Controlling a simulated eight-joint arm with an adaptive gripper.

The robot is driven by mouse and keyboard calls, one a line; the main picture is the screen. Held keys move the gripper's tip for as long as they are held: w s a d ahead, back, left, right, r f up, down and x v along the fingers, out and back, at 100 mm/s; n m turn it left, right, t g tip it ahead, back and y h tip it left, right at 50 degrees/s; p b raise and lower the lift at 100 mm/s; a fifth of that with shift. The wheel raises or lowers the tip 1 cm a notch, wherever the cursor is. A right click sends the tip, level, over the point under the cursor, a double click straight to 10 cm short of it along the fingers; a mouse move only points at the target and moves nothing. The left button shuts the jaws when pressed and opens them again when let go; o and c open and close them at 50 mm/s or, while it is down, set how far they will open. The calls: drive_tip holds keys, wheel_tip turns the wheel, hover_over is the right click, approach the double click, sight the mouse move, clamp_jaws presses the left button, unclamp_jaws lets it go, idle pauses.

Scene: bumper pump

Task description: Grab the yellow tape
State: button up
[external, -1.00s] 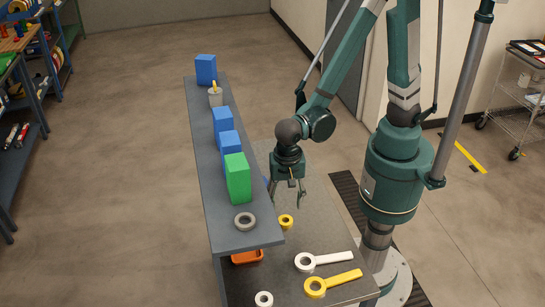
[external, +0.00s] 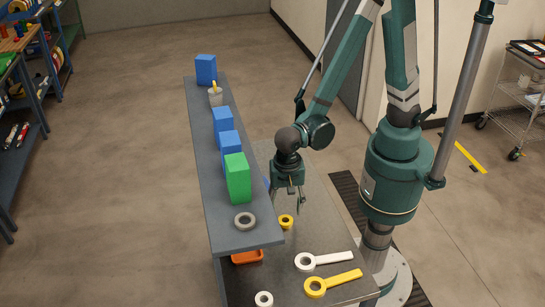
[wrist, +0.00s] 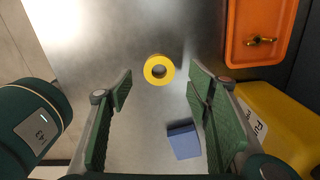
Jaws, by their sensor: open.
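The yellow tape (external: 286,221) is a small ring lying flat on the grey metal table, beside the raised shelf. In the wrist view the yellow tape (wrist: 159,70) lies ahead of my fingers, roughly midway between them. My gripper (external: 287,205) is open and empty, pointing down just behind the tape in the external view. In the wrist view both green-padded fingers of my gripper (wrist: 158,88) are spread wide apart, with a gap to the tape on each side.
A blue block (wrist: 183,141) lies near the right finger. An orange tray (wrist: 262,30) and a yellow bin (wrist: 275,120) are on the right. The shelf holds a grey tape ring (external: 245,221) and a green block (external: 238,178).

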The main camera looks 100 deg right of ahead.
sight(286, 221)
drive_tip(key=shift+f, duration=0.1)
idle(0.3)
drive_tip(key=shift+s+f, duration=0.1)
drive_tip(key=shift+f, duration=2.4)
drive_tip(key=c, duration=0.9)
